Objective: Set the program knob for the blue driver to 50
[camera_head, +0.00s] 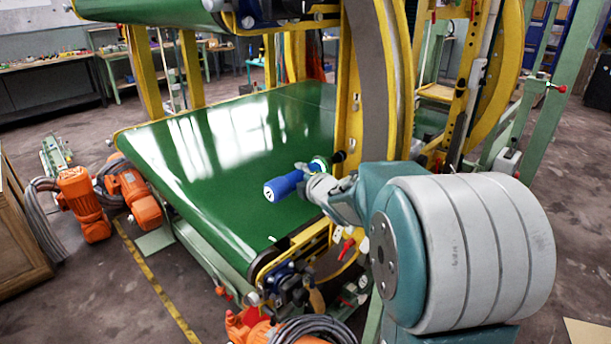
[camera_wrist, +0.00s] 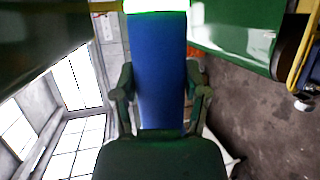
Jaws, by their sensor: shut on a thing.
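The blue driver (camera_head: 285,187) is a blue cylinder with a pale marked end face, held out over the green belt in the head view. My gripper (camera_head: 310,183) is shut on it. In the wrist view the blue driver (camera_wrist: 158,65) stands upright in the picture, with the dark fingers of my gripper (camera_wrist: 160,92) on its left and right sides. A bright green and white band shows at its top edge there. I cannot make out a program knob or any setting in either view.
The green conveyor belt (camera_head: 225,150) lies below the driver, with a yellow curved frame (camera_head: 365,90) close behind my gripper. Orange motors (camera_head: 82,203) with coiled cables lie on the floor at left. Open floor (camera_head: 130,290) shows at lower left.

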